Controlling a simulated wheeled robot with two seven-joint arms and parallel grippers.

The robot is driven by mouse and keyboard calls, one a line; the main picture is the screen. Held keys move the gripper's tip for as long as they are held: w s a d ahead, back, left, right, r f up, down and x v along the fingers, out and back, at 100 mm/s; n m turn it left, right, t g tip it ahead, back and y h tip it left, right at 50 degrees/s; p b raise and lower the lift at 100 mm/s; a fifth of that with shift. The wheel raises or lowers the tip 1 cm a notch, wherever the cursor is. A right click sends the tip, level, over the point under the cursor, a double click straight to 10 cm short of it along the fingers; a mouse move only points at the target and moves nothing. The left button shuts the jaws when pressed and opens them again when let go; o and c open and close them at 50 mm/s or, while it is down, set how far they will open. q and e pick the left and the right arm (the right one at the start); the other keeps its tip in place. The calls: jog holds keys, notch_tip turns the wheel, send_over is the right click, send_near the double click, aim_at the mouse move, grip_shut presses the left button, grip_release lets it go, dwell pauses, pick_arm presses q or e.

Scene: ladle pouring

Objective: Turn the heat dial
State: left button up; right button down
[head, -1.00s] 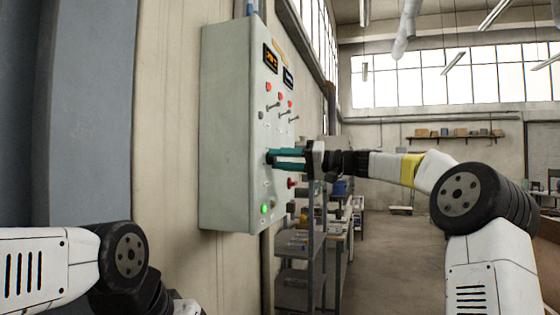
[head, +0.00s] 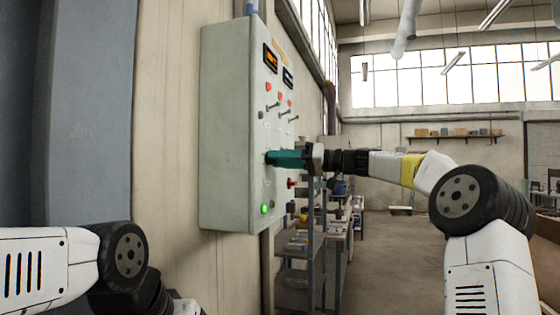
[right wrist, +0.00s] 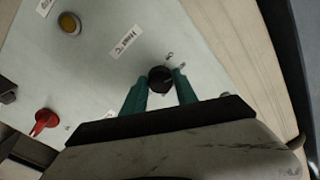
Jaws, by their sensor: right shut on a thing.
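The control panel (head: 228,130) is a pale grey-green box on the wall at the left of the head view. The dial, a round black knob (right wrist: 160,79), sits on the panel face in the right wrist view.
The panel also carries toggle switches (head: 272,106), red lamps, displays and a lit green button (head: 264,208). A metal shelf (head: 300,262) stands beyond the panel. The floor at right centre is open.

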jog(key=shift+f, duration=0.1)
jog(key=c, duration=0.9)
grip_release()
jog(key=shift+c, duration=0.2)
jog(key=v, duration=0.8)
